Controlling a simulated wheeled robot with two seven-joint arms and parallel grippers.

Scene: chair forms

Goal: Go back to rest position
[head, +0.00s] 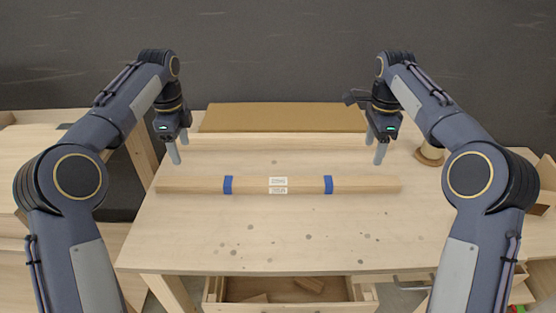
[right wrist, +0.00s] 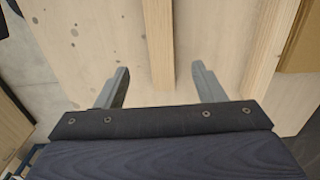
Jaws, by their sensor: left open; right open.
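My left gripper (head: 178,150) is open and empty above the back left of the wooden table, near the left ends of the wooden bars. My right gripper (head: 376,149) is open and empty above the back right of the table. In the right wrist view its two fingers (right wrist: 160,84) stand wide apart, with the end of a wooden bar (right wrist: 159,55) seen below and between them. Neither gripper holds anything.
On the table (head: 190,235) lies a wooden bar with two blue bands and white labels (head: 255,185). Behind it are a plain light bar (head: 270,140) and a brown board (head: 280,117). The table's front is clear; an open drawer (head: 235,308) is below.

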